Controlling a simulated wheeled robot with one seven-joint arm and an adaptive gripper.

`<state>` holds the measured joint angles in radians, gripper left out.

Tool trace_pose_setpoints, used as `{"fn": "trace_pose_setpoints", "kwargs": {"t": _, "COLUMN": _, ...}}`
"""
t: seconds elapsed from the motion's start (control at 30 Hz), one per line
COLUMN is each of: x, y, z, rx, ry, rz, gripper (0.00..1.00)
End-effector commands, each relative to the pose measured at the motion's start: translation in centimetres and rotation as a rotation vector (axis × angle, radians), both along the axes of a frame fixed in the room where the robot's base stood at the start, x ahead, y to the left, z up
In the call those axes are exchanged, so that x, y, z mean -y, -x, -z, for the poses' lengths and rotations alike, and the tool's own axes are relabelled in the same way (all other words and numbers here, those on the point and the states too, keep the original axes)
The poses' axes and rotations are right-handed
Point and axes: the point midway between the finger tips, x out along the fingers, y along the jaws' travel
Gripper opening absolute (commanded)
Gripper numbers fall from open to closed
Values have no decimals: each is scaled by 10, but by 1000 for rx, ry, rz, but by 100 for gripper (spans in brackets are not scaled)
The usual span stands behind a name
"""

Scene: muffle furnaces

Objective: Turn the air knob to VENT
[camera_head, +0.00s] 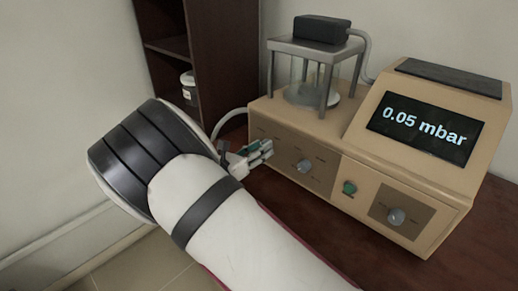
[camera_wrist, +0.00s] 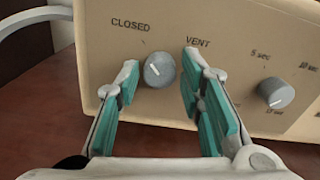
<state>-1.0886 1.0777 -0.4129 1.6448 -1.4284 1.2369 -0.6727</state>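The air knob (camera_wrist: 159,69) is a round grey dial on the beige front panel, between the printed words CLOSED and VENT in the wrist view. Its white pointer mark slants up and left, toward CLOSED. My gripper (camera_wrist: 161,80) is open, with one teal-padded finger on each side of the knob and gaps visible between pads and knob. I cannot tell how far the tips are from the panel. In the head view my gripper (camera_head: 262,151) is at the left part of the machine's front and hides the air knob.
The beige machine (camera_head: 435,180) reads 0.05 mbar. A timer knob (camera_wrist: 276,92) marked in seconds lies right of my gripper; the head view shows it too (camera_head: 304,166). Further right are a green button (camera_head: 349,187) and another knob (camera_head: 397,216). A grey hose (camera_head: 228,115) runs from the left side.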

Motion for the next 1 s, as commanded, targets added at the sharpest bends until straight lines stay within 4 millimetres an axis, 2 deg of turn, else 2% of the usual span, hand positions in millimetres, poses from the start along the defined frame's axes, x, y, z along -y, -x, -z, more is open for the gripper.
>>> {"fn": "trace_pose_setpoints", "kwargs": {"t": 0.03, "x": 0, "y": 0, "z": 0, "rx": 0, "ry": 0, "rz": 0, "gripper": 17}}
{"fn": "trace_pose_setpoints", "kwargs": {"t": 0.1, "x": 0, "y": 0, "z": 0, "rx": 0, "ry": 0, "rz": 0, "gripper": 1}}
{"fn": "trace_pose_setpoints", "kwargs": {"t": 0.13, "x": 0, "y": 0, "z": 0, "rx": 0, "ry": 0, "rz": 0, "gripper": 0}}
{"fn": "trace_pose_setpoints", "kwargs": {"t": 0.57, "x": 0, "y": 0, "z": 0, "rx": 44, "ry": -57, "rz": 0, "gripper": 0}}
{"fn": "trace_pose_setpoints", "kwargs": {"t": 1.0, "x": 0, "y": 1, "z": 1, "rx": 264, "ry": -339, "rz": -1, "gripper": 0}}
